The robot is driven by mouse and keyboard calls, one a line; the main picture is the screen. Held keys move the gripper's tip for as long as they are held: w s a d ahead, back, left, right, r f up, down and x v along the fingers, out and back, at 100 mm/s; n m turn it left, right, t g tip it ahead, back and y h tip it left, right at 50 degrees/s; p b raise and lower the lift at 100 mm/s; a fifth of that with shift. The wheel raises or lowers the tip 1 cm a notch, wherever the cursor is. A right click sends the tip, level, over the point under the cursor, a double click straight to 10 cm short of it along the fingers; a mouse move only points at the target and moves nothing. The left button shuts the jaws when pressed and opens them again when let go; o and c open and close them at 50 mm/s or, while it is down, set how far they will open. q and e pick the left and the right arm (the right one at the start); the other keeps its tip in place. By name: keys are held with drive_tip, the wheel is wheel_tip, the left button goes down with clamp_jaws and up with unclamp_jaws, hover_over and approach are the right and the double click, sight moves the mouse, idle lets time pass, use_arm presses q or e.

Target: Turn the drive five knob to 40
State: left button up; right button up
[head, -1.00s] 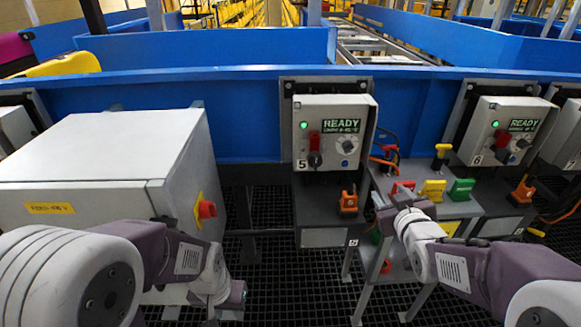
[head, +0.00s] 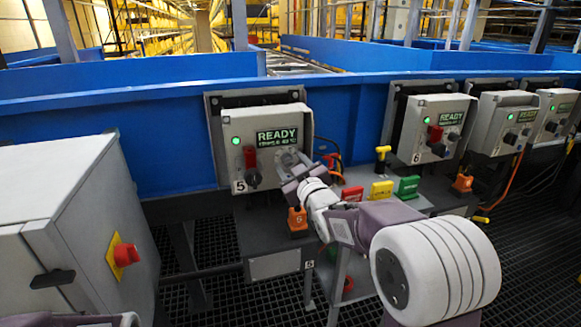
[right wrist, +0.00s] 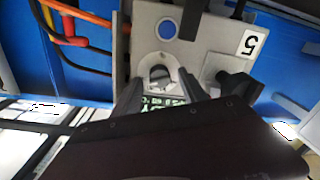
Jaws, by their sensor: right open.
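The drive five box (head: 292,117) is grey, with a green lamp, a READY display (head: 277,137) and a "5" label. The small print on the display is too blurred to read. In the right wrist view, the round grey knob (right wrist: 160,74) sits on a pale dial plate, between the fingers of my open right gripper (right wrist: 159,90). I cannot tell whether the fingers touch it. In the head view my right gripper (head: 290,176) is at the lower right of the box front and partly hides the knob. My left gripper is out of view.
A red lever and black switch (head: 253,178) sit left of the knob. Red, yellow (head: 381,190) and green (head: 408,187) blocks stand on a shelf to the right. Box 6 (head: 438,125) is further right. A grey cabinet (head: 70,215) stands at the left.

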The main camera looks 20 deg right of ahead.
drive_tip(key=shift+w, duration=0.1)
drive_tip(key=shift+c, duration=0.3)
clamp_jaws()
